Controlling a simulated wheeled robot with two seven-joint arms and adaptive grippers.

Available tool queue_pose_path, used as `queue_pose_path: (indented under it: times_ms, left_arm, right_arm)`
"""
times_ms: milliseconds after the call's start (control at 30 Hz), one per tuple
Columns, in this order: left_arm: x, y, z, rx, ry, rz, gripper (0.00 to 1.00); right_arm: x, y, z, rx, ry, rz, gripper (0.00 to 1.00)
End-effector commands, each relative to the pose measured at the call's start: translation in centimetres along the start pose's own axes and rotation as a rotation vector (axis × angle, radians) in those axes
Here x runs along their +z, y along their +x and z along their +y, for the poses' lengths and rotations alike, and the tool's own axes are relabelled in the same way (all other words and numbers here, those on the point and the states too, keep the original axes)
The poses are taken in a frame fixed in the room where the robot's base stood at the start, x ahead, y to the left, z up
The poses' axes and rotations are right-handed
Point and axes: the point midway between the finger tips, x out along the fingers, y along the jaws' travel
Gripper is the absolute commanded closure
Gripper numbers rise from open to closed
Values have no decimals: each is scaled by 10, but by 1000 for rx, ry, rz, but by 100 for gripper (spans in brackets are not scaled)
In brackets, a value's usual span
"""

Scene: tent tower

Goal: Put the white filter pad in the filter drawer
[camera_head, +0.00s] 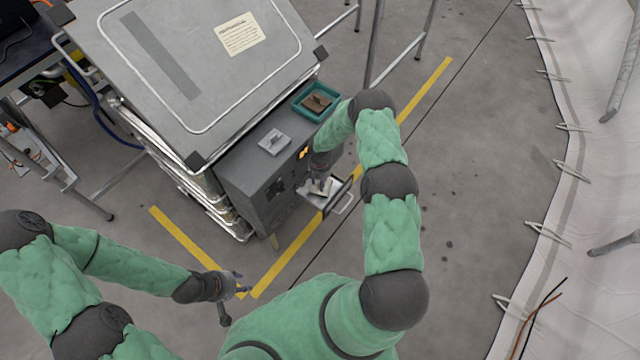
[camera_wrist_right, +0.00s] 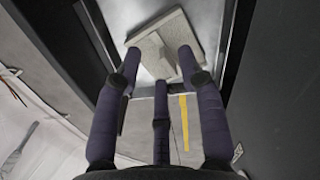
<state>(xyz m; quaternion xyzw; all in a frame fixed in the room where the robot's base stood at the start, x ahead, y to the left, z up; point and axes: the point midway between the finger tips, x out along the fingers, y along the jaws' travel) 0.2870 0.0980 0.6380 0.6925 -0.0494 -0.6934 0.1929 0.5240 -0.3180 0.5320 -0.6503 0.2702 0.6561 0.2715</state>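The white filter pad (camera_wrist_right: 180,30) lies tilted inside the open filter drawer (camera_wrist_right: 118,14) in the right wrist view, with a raised tab on its upper face. In the head view the pad (camera_head: 316,188) shows only partly beneath my right gripper (camera_head: 322,180). The drawer (camera_head: 338,196) is pulled out from the front of the grey box, its handle outward. My right gripper's three fingers (camera_wrist_right: 160,65) are spread around the tab; I see no finger closed on it. My left gripper (camera_head: 238,288) hangs low over the floor, away from the drawer, small and partly dark.
The grey box (camera_head: 240,165) carries a light grey plate with a raised grip (camera_head: 274,142) and a teal tray (camera_head: 300,103) holding a brown pad (camera_head: 317,101). A large grey case (camera_head: 190,60) stands beside it. The floor right of the drawer is clear.

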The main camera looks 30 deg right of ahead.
Motion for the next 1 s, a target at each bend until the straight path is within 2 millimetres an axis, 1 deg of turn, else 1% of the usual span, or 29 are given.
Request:
queue_pose_path:
  times_ms: [33, 100, 300, 400, 533, 633, 667, 767, 867, 900, 967, 1000]
  left_arm:
    - [0, -7, 2, 0, 0, 0, 60]
    - [0, -11, 4, 0, 0, 0, 60]
    - [1, -20, 7, 0, 0, 0, 60]
    - [1, -22, 8, 0, 0, 0, 60]
    - [1, -24, 8, 0, 0, 0, 60]
    - [1, -24, 8, 0, 0, 0, 60]
    - [1, -24, 8, 0, 0, 0, 60]
    - [1, -24, 8, 0, 0, 0, 60]
    - [1, -24, 8, 0, 0, 0, 60]
    - [1, -24, 8, 0, 0, 0, 60]
    - [1, -24, 8, 0, 0, 0, 60]
    - [1, -24, 8, 0, 0, 0, 60]
  right_arm:
    - [-1, -16, 0, -2, 1, 3, 61]
    - [-1, -30, 0, -1, 0, 3, 61]
    - [-1, -64, 0, -1, -1, 2, 61]
    - [0, -75, 0, 0, 0, 1, 61]
    - [1, -82, 0, -1, -2, -2, 61]
    - [11, -82, -4, -14, -21, -16, 61]
    - [18, -82, -6, -22, -32, -25, 61]
    - [51, -79, -16, -71, -94, -67, 61]
    - [103, -79, -29, -146, -181, -121, 61]
    - [127, -80, -33, -181, -219, -140, 61]
    - [161, -84, -37, -228, -272, -162, 61]
    - [183, -88, -38, -257, -307, -171, 61]
